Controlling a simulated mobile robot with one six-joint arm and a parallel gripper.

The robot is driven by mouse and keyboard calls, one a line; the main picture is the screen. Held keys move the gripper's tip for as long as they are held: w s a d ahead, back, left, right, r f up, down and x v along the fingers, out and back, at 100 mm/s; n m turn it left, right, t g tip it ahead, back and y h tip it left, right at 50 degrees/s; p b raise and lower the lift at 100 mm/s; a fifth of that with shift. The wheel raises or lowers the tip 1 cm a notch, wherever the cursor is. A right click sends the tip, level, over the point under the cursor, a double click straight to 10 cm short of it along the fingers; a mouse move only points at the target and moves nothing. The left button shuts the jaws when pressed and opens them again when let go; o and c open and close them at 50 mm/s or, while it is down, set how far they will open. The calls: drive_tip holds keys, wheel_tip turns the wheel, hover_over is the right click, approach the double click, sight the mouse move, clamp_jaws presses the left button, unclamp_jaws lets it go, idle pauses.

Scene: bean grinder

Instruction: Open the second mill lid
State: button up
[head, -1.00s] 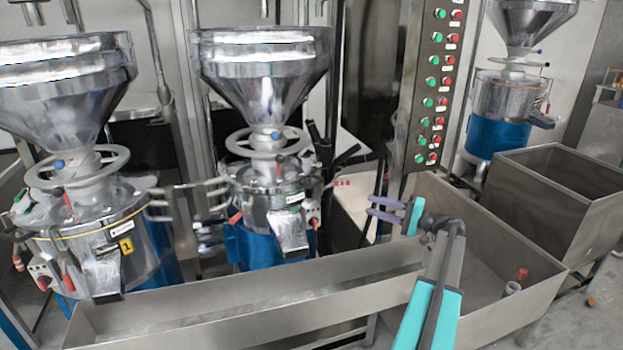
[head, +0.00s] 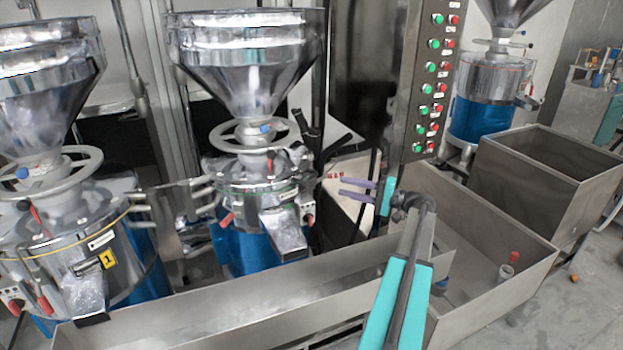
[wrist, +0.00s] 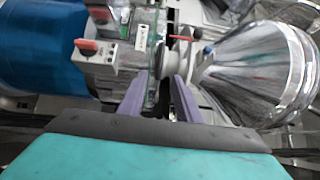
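The second mill (head: 240,248) stands left of my gripper in the head view, with a blue body, a shiny metal upper part and a handwheel (head: 256,140) under a large steel hopper (head: 250,62). Its lid area (head: 252,186) lies below the handwheel; I cannot make out whether the lid is open. In the wrist view the mill appears sideways, its blue body (wrist: 50,42) at left and hopper (wrist: 262,75) at right. A red-handled part (wrist: 182,39) shows between them. My gripper (head: 342,188) is open and empty, its purple fingers (wrist: 158,100) pointing toward the mill but apart from it.
The mill marked 1 (head: 85,260) stands at left. A steel trough (head: 250,305) runs in front of the mills. A button panel (head: 432,85) on a dark column stands behind my arm. A steel bin (head: 470,250) and another (head: 560,165) lie to the right.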

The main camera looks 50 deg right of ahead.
sight(311, 177)
drive_tip(key=shift+w, duration=0.1)
drive_tip(key=p+x, duration=0.4)
drive_tip(key=x, duration=0.9)
drive_tip(key=shift+w+a, duration=0.15)
drive_tip(key=shift+w, duration=0.05)
clamp_jaws()
